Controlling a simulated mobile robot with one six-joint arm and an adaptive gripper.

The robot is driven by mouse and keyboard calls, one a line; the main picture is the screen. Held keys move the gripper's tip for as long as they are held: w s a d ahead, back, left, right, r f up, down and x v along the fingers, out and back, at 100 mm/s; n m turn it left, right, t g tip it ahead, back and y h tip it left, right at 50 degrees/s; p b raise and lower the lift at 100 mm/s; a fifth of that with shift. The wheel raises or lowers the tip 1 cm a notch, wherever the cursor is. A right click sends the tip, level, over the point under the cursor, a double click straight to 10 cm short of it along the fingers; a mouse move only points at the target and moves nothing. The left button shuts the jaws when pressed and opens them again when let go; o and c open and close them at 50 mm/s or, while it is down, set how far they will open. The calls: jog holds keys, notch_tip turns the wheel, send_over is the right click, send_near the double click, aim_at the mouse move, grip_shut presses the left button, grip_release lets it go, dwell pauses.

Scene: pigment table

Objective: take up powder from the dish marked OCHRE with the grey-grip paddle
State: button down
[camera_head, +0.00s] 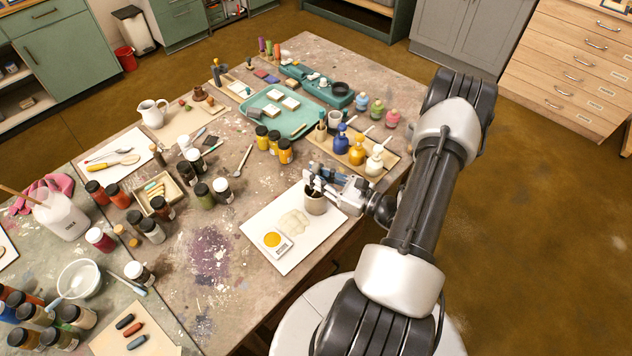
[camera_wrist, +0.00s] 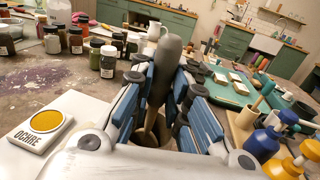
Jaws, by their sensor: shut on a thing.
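The OCHRE dish (camera_wrist: 45,121) is a white square block with a round well of yellow powder, at the left in the wrist view. In the head view the dish (camera_head: 277,251) sits on the front part of a white board. My gripper (camera_wrist: 164,88) is shut on the grey grip of the paddle (camera_wrist: 169,62), which stands nearly upright between the blue-padded fingers.
The white board (camera_head: 263,223) also bears a pale patch (camera_head: 294,222) between dish and cup. Pump bottles in blue, yellow and white (camera_head: 356,152) stand close behind my gripper. Dark-capped jars (camera_head: 285,151) stand farther back. The space above the dish is clear.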

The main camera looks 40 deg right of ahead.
notch_tip(320, 180, up, 20)
jog(key=p, duration=0.6)
